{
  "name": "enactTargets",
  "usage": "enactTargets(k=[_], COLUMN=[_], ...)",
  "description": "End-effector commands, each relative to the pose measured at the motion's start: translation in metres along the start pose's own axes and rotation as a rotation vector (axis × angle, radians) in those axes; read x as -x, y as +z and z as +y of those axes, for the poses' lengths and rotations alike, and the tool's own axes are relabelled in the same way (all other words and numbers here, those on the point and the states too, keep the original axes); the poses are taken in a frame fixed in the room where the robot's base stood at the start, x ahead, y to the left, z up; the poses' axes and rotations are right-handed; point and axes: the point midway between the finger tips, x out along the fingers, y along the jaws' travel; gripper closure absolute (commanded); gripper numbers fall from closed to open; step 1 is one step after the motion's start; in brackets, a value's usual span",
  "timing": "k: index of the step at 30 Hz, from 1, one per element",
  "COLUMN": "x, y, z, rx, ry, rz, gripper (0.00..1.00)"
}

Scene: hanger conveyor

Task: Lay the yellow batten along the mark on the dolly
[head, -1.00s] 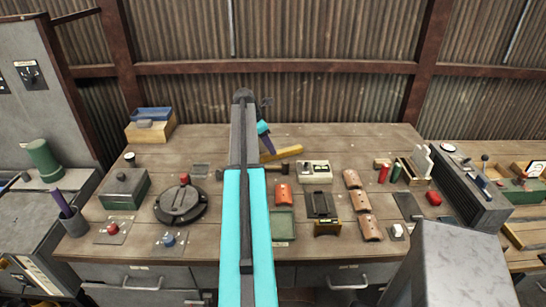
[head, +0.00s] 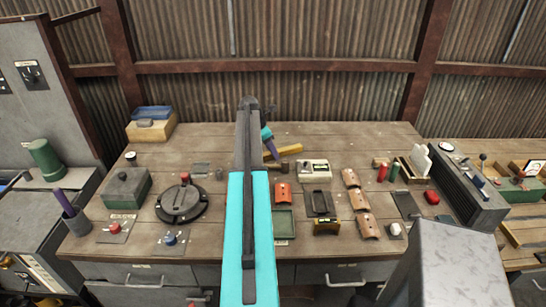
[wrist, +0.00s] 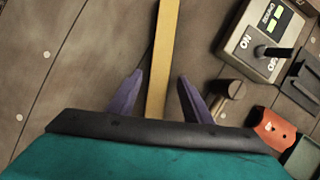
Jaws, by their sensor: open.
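The yellow batten (head: 289,150) lies on the workbench behind my arm in the head view, and its left part is hidden by the arm. In the wrist view the batten (wrist: 167,50) runs from the top edge down between my two purple fingers. My gripper (wrist: 157,78) is open, with one finger on each side of the batten and gaps to both. In the head view my gripper (head: 272,148) is at the batten, partly hidden by my arm. I cannot make out a marked dolly in either view.
A white switch box (head: 314,169) stands right of the batten, and a dark hammer-like tool (wrist: 229,97) lies close to the right finger. An orange part (head: 283,192), a green tray (head: 284,222) and several brown curved pieces (head: 359,200) lie nearer.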

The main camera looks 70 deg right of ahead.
Motion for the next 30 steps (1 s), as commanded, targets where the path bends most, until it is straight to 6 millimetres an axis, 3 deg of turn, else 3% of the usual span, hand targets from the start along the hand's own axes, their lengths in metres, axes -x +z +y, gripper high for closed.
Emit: enactTargets(k=[1,9,20,30], x=[0.000,0.001,0.003,0.030], y=[0.000,0.000,0.001,0.012], z=[0.000,0.000,0.001,0.001], rx=[0.000,0.000,0.000,-0.001], ry=[0.000,0.000,0.001,0.002], rz=[0.000,0.000,-0.001,-0.001], gripper=[0.58,1.00,1.00,1.00])
